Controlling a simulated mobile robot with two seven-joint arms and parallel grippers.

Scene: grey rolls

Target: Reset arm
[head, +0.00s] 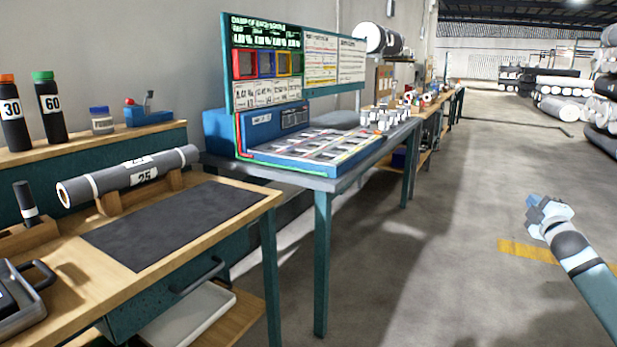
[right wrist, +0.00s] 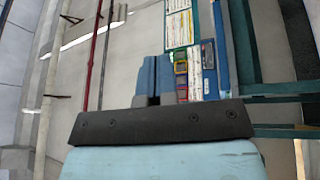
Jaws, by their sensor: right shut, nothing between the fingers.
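My right gripper (head: 538,205) is at the right of the head view, held in the air over the concrete floor, apart from the benches. Its arm comes in from the lower right corner. In the right wrist view its two fingers (right wrist: 154,80) are together with nothing between them. My left gripper is not in the head view.
A wooden bench (head: 250,192) at the left bears a grey roll (head: 115,178) on a wooden cradle and a dark mat (head: 175,225). A blue-framed tray station (head: 310,148) with a display board (head: 265,60) stands beyond it. Large rolls (head: 565,85) lie far right. The floor (head: 440,240) between is clear.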

